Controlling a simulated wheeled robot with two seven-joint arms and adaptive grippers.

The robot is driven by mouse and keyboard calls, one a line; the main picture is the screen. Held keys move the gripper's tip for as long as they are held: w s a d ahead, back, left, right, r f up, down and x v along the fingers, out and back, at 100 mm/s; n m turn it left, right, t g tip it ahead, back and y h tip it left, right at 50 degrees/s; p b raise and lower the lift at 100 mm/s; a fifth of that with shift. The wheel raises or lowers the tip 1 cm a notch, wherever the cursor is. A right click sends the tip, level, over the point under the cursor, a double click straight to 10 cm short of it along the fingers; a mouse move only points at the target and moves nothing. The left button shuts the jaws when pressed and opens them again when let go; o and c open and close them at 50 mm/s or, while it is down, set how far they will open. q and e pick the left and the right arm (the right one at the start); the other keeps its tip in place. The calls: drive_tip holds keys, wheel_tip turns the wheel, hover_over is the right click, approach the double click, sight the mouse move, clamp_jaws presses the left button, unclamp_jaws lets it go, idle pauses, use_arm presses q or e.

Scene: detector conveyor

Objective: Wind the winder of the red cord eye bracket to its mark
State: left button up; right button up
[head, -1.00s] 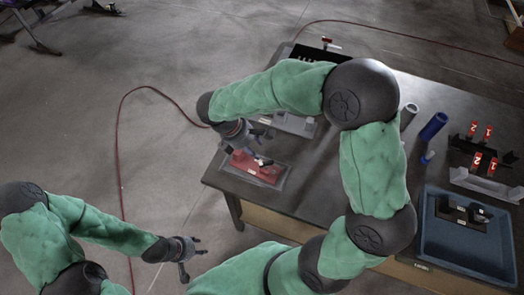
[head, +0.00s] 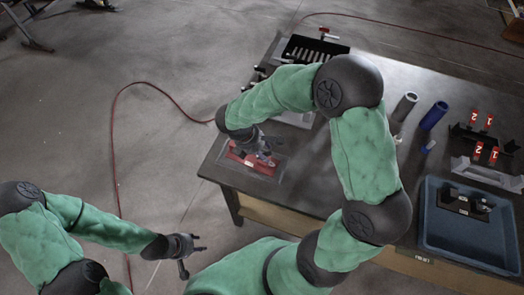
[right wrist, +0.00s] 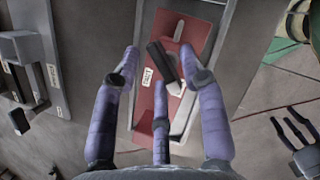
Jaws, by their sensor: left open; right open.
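The red cord eye bracket (head: 239,157) is a red plate in a grey tray near the table's left corner. It also shows in the right wrist view (right wrist: 188,28), with a white label, a dark bar (right wrist: 160,62) that looks like the winder's handle, and a pale metal part beside it. My right gripper (head: 266,158) is open over the bracket, its fingers (right wrist: 160,62) spread on either side of the dark bar. I cannot tell whether they touch it. The mark cannot be made out. My left gripper (head: 202,243) is open and empty, off the table above the floor.
A blue tray (head: 428,215) with a dark bracket stands at the right. Behind it are brackets with red numbered tags (head: 478,150), a grey cylinder (head: 405,105) and a blue cylinder (head: 434,115). A black slotted box (head: 318,50) is at the far edge.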

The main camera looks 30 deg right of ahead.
clamp_jaws()
drive_tip(key=m, duration=0.2)
drive_tip(key=m+g+p, duration=0.1)
drive_tip(key=m, duration=0.1)
drive_tip(key=shift+w+d+r+g+y+p, duration=0.1)
drive_tip(key=shift+g+y+p, duration=0.2)
drive_tip(key=shift+y, duration=0.1)
drive_tip(key=shift+d+m+g+y+p, duration=0.1)
drive_tip(key=shift+m+g+y+p, duration=0.2)
drive_tip(key=shift+m, duration=0.9)
drive_tip(key=shift+m+g+y+p, duration=0.2)
drive_tip(key=shift+m+g+p, duration=0.1)
drive_tip(key=shift+m, duration=0.9)
unclamp_jaws()
